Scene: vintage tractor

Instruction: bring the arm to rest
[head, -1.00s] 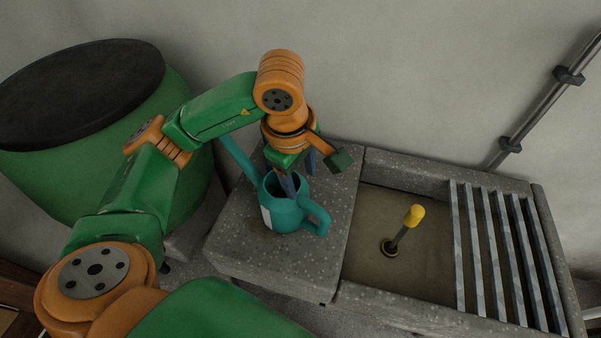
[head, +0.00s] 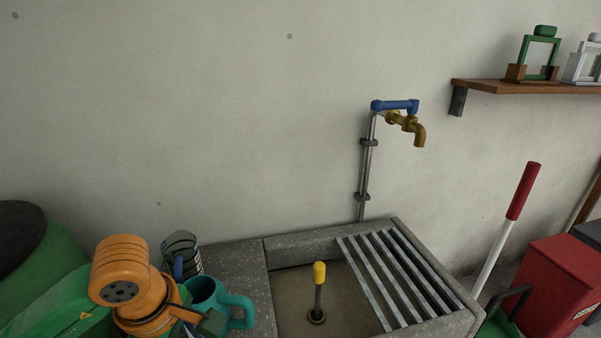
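My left arm's orange wrist (head: 122,280) is at the lower left, beside and partly in front of the teal watering can (head: 236,312). The can stands upright on the stone slab (head: 242,262) left of the sink basin, with its handle toward the right. My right gripper is not in view.
A yellow-topped plug (head: 319,273) stands in the basin, beside metal slats (head: 385,280). A brass tap (head: 408,125) with a blue handle is above. A grey ribbed object (head: 180,248) is behind the can. A red-handled pole (head: 523,190) and red box (head: 560,285) are right.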

